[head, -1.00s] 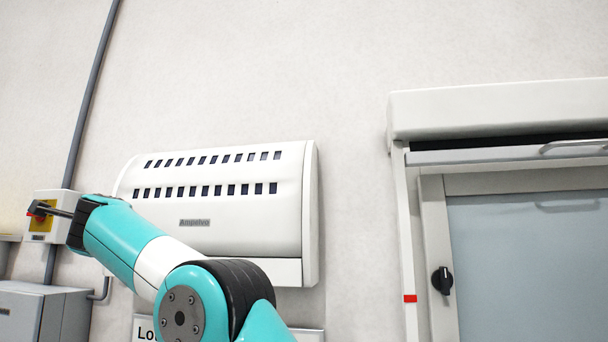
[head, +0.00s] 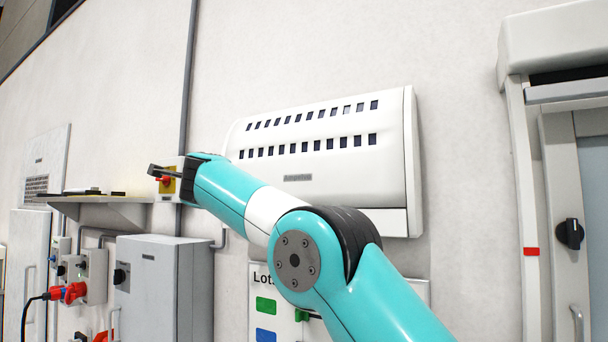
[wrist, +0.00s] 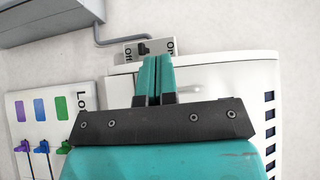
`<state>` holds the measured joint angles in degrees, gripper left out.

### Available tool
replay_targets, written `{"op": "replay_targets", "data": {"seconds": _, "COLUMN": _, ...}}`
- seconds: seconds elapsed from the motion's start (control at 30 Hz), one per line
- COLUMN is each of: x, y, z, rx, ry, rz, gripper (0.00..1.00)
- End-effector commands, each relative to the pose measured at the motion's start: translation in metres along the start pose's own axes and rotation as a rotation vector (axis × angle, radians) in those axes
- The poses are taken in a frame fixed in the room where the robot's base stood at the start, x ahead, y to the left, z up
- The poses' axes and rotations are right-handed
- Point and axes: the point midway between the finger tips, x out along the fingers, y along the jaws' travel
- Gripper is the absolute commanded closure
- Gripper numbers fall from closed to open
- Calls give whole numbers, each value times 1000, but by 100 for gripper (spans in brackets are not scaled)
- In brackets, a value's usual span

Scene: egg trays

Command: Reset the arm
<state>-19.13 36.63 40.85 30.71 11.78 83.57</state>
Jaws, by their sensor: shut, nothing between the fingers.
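My gripper (wrist: 153,82) shows in the wrist view with its two teal fingers side by side, closed together and holding nothing. In the head view my teal and white arm reaches up and left from the lower right.
A white vented wall unit (head: 320,155) is behind my arm. A grey cabinet (head: 150,290), a shelf (head: 110,200) and red plugs stand left. A label board (wrist: 40,115) hangs below the unit. A framed door (head: 560,200) is right.

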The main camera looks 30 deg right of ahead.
Motion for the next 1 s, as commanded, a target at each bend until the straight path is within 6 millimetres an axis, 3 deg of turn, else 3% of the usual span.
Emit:
{"op": "replay_targets", "data": {"seconds": 0.1, "x": -14, "y": 3, "z": 32, "rx": 0, "ry": -10, "rz": -1, "gripper": 100}}
{"op": "replay_targets", "data": {"seconds": 0.4, "x": -41, "y": -2, "z": 79, "rx": 0, "ry": -4, "rz": 0, "gripper": 100}}
{"op": "replay_targets", "data": {"seconds": 0.8, "x": -48, "y": 4, "z": 91, "rx": -43, "ry": -19, "rz": 17, "gripper": 100}}
{"op": "replay_targets", "data": {"seconds": 0.93, "x": -51, "y": 26, "z": 91, "rx": -219, "ry": -99, "rz": 90, "gripper": 100}}
{"op": "replay_targets", "data": {"seconds": 1.0, "x": -59, "y": 48, "z": 91, "rx": -365, "ry": -176, "rz": 149, "gripper": 100}}
